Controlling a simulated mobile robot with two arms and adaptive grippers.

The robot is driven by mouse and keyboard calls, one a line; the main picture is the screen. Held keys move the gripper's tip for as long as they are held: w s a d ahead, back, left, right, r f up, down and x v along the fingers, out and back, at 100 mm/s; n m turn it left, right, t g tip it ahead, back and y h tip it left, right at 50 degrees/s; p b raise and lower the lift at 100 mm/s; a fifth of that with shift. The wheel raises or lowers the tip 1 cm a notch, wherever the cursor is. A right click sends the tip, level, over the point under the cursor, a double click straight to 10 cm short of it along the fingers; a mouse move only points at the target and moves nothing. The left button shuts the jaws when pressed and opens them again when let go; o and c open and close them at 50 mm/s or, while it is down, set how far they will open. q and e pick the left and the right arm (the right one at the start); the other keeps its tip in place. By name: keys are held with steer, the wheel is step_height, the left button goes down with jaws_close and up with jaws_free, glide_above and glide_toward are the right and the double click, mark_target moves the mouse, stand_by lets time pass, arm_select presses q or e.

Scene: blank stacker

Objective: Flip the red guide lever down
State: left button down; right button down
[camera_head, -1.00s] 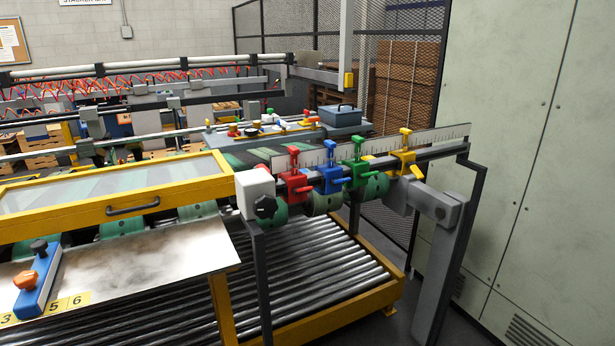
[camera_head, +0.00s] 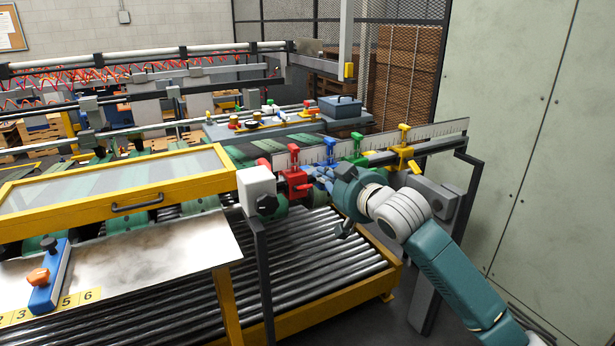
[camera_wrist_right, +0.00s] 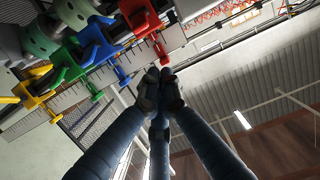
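The red guide (camera_head: 293,180) is clamped on the ruler rail, at the left end of the row of coloured guides. In the right wrist view, the red guide (camera_wrist_right: 140,16) is at the top and its small red lever (camera_wrist_right: 160,46) points toward my fingertips. My right gripper (camera_head: 316,174) comes in from the right, just beside the red guide and in front of the blue one. In the right wrist view, the fingers of my right gripper (camera_wrist_right: 160,80) are together and empty, with a small apparent gap to the lever. My left gripper is not in view.
The blue guide (camera_head: 330,146) is mostly hidden behind my gripper. The green guide (camera_head: 357,147) and yellow guide (camera_head: 404,149) are further right. A white block with a black knob (camera_head: 267,204) stands left of the red guide. Rollers (camera_head: 310,250) lie below.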

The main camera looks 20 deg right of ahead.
steer(key=shift+r, duration=0.25)
steer(key=shift+w, duration=0.1)
steer(key=p, duration=0.5)
glide_above(307, 187)
steer(key=w, duration=0.2)
steer(key=shift+s+f, duration=0.15)
steer(key=shift+f, duration=0.6)
steer(key=f, duration=0.1)
steer(key=s+f+p, duration=0.1)
steer(key=shift+s+f, duration=0.1)
steer(key=shift+f, duration=0.3)
steer(key=shift+s+f+p, duration=0.35)
steer(key=shift+p, duration=0.05)
steer(key=shift+f, duration=0.15)
steer(key=shift+w, duration=0.1)
